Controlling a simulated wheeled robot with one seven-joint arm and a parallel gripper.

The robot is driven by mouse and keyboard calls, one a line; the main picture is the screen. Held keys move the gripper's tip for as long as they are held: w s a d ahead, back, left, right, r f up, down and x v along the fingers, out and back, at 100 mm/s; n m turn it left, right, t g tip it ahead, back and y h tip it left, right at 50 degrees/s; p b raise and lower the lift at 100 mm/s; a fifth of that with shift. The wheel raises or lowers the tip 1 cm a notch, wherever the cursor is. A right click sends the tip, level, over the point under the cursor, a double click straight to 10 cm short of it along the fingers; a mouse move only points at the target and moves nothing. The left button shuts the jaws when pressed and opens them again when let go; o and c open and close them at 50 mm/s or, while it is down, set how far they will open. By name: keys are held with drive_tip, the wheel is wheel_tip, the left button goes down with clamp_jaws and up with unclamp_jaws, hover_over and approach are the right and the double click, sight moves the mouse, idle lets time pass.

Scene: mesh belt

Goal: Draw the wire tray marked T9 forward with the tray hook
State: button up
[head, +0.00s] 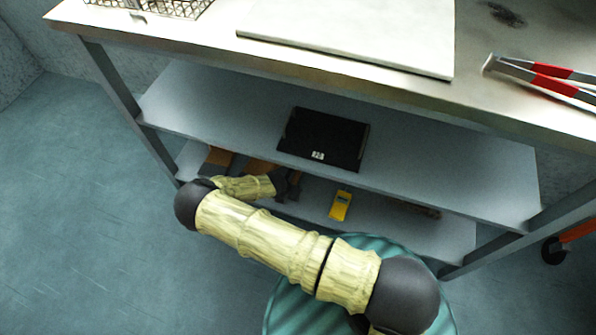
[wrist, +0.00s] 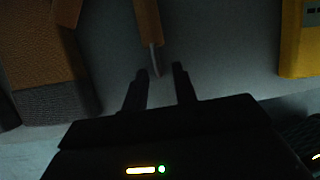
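A wire tray (head: 165,6) is cut off by the top edge of the head view, at the bench top's left end. A small pale tag (head: 138,17) is at its front; its marking is unreadable. My gripper (head: 289,188) reaches in at the lower shelf. In the wrist view my gripper (wrist: 158,72) is open, fingers apart. An orange-brown strip with a pale end (wrist: 148,22) lies just beyond the fingertips, in line with the gap; nothing is visibly clasped. I cannot tell whether this strip is part of the tray hook.
The middle shelf (head: 420,165) holds a black tray-like object (head: 322,138) above my gripper. On the lower shelf a yellow device (head: 340,206) lies to the right, and a brown-and-grey block (wrist: 45,60) to the left. Red-banded tongs (head: 545,72) and a white board (head: 355,30) lie on the bench.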

clamp_jaws()
drive_tip(key=shift+r, duration=0.15)
